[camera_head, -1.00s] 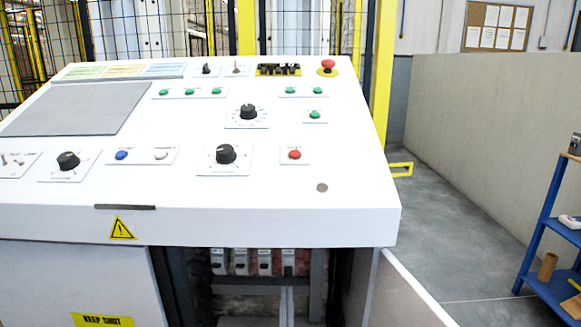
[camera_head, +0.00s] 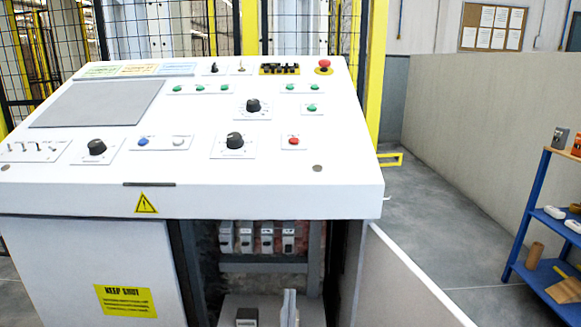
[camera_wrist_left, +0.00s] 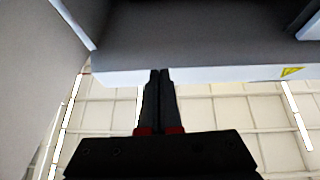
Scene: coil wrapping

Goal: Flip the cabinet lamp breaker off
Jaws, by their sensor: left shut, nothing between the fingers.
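A row of several grey breakers (camera_head: 266,240) sits inside the open cabinet under the console's front edge in the head view. Their levers are too small to read, and I cannot tell which one is for the lamp. My left gripper (camera_wrist_left: 160,73) shows in the left wrist view, its two dark fingers shut together with nothing between them. Its tips overlap a pale edge with a yellow warning triangle (camera_wrist_left: 292,72) to the right; I cannot tell whether they touch. I cannot make out either gripper in the head view. No breaker shows in the wrist view.
The white console (camera_head: 260,190) overhangs the breakers. An open cabinet door (camera_head: 410,280) stands to the right of the opening, and a closed panel (camera_head: 95,250) to the left. A blue shelf (camera_head: 527,215) stands far right. The floor between is clear.

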